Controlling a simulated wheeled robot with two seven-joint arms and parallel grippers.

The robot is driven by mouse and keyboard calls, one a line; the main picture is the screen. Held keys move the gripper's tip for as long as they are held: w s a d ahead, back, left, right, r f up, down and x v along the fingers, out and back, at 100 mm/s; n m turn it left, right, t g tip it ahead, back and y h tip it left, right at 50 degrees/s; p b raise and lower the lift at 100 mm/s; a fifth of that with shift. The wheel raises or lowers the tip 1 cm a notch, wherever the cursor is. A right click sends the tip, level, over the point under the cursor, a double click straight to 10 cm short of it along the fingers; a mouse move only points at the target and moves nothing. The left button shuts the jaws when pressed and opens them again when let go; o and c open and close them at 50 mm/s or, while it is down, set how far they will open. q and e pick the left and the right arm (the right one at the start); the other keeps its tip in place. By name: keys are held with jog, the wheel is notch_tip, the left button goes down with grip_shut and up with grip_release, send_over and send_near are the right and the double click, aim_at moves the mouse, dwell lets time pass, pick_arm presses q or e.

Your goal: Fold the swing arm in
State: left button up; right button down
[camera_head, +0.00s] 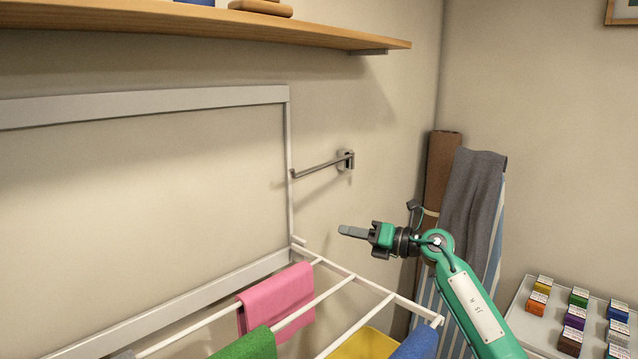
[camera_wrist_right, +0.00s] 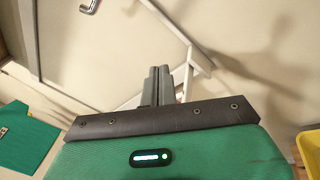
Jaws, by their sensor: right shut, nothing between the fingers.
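The swing arm (camera_head: 318,166) is a thin grey metal bar on the wall. It runs from its wall bracket (camera_head: 345,159) at the right to a free end at the left, close to the white rack frame's upright. It stands out at an angle. My right gripper (camera_head: 345,231) is below the swing arm, apart from it, with its fingers pointing left. The fingers are shut and empty; they also show in the right wrist view (camera_wrist_right: 157,84). A shiny metal piece (camera_wrist_right: 90,6) shows at that view's top edge; I cannot tell which part it is. My left gripper is out of view.
A white drying rack (camera_head: 348,282) with pink (camera_head: 278,299), green and blue cloths lies below my right gripper. A wooden shelf (camera_head: 200,27) is above. A rolled brown mat (camera_head: 440,165) and an ironing board with a grey cloth (camera_head: 472,195) stand right. Small boxes sit lower right.

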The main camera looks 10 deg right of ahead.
jog(key=s+d+r+n+h, duration=0.1)
jog(key=s+r+n+h, duration=0.15)
jog(key=r, duration=0.55)
jog(key=s+d+r+n+h, duration=0.1)
jog(key=s+r+n, duration=0.2)
jog(key=r, duration=0.5)
jog(key=p, duration=0.5)
send_near(307, 170)
jog(key=shift+t, duration=0.4)
jog(key=x, duration=0.6)
jog(key=shift+s+a+f, duration=0.2)
jog(key=shift+a+f, duration=0.25)
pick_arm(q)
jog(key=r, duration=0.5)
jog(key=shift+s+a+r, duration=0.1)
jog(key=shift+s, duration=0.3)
pick_arm(e)
jog(key=shift+w+f, duration=0.1)
jog(key=shift+r+x, duration=0.2)
jog(key=shift+x, duration=1)
jog(key=shift+w+a+r, duration=0.1)
jog(key=shift+a, duration=0.15)
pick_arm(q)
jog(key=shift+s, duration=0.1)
